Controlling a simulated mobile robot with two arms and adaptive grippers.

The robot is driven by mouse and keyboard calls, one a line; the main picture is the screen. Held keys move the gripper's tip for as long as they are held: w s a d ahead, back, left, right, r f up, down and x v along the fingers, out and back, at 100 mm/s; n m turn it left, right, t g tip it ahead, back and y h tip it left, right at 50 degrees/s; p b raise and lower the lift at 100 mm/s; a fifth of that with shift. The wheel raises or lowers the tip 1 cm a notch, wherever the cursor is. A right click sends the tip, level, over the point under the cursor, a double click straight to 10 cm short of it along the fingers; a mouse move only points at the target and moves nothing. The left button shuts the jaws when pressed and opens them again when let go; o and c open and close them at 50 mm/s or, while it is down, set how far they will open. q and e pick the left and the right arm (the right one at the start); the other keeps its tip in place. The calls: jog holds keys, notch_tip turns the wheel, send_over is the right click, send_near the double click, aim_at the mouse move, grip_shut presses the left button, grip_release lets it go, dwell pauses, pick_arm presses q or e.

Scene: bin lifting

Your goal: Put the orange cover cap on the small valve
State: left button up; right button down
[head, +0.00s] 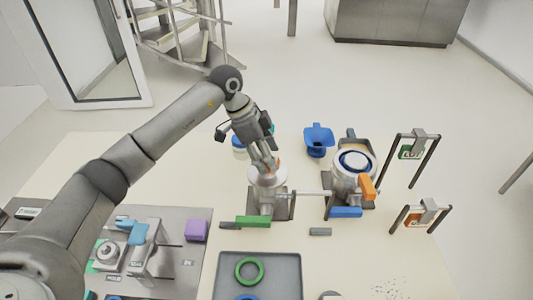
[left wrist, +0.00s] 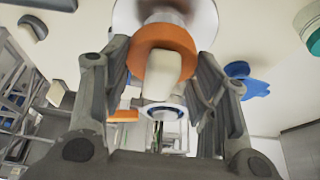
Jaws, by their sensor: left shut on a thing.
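The orange cover cap (left wrist: 178,38) sits between the two fingers of my left gripper (left wrist: 158,70) in the left wrist view, with a pale block-like part at its middle. In the head view my left gripper (head: 264,163) points down, shut on the cap, and only a bit of orange (head: 277,162) shows beside the fingers. The small valve (head: 268,181), with a pale round flange, is directly below it; the flange (left wrist: 203,15) shows behind the cap in the left wrist view. I cannot tell whether cap and valve touch. My right gripper is not in view.
A larger valve (head: 350,182) with an orange handle (head: 367,188) stands to the right, joined by a thin pipe. A blue funnel-like part (head: 318,140) is behind. A grey tray (head: 282,268) with a green ring (head: 249,271) is in front. Tag stands are at right.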

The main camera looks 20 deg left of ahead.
pick_arm(q)
jog(key=shift+f, duration=0.1)
dwell(0.3)
jog(key=o, duration=1)
jog(key=shift+o, duration=0.2)
jog(key=o, duration=0.4)
jog(key=shift+r+p, duration=2.9)
jog(key=shift+r, duration=0.35)
